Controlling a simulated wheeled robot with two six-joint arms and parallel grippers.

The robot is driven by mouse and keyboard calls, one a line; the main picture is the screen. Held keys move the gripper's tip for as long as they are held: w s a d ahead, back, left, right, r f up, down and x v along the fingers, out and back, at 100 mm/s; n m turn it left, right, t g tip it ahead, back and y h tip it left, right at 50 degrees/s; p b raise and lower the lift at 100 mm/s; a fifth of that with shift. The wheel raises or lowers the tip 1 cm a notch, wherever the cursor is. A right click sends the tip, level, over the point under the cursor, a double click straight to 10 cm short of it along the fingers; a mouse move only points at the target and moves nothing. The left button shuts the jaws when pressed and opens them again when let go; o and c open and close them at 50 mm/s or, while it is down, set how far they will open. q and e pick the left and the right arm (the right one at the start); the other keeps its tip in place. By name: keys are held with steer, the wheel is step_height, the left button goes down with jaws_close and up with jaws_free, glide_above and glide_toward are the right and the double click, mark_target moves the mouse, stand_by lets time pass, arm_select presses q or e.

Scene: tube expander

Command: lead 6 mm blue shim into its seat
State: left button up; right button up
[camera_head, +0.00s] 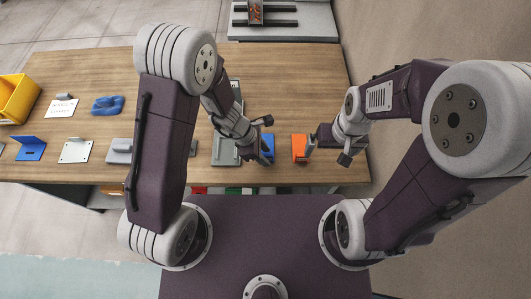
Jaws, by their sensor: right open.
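A small blue piece (267,146) stands near the front edge of the wooden table, right at the fingers of my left gripper (260,141). I cannot tell whether it is the 6 mm shim, or whether those fingers hold it or are just beside it. An orange piece (299,148) stands a little to its right. My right gripper (328,152) is open and empty just right of the orange piece. A grey-green fixture (224,151) lies left of my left gripper, partly hidden by my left arm. I cannot make out the shim's seat.
On the left of the wooden table (300,85) are a yellow bin (17,98), a white card (62,107), a blue lump (108,105), a blue bracket (30,149), a pale bracket (75,151) and a grey block (119,150). The back middle is clear.

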arm_select(q)
steer(key=shift+d+f, duration=0.25)
steer(key=shift+f, duration=0.3)
steer(key=shift+w+d, duration=0.15)
steer(key=shift+d, duration=0.1)
steer(key=shift+a, duration=0.15)
jaws_close()
arm_select(e)
steer(key=shift+w+d+f, duration=0.1)
steer(key=shift+d+f, duration=0.05)
steer(key=shift+f, duration=0.15)
arm_select(q)
step_height(320, 180, up, 4)
steer(key=shift+r+p, duration=0.2)
steer(key=shift+p, duration=1)
steer(key=s+d+r, duration=0.5)
steer(key=s+r, duration=0.1)
steer(key=s, duration=0.4)
steer(key=shift+s+d+r, duration=0.2)
steer(key=shift+s+r, duration=0.05)
steer(key=shift+r, duration=0.1)
arm_select(e)
step_height(320, 180, up, 3)
steer(key=shift+f, duration=0.2)
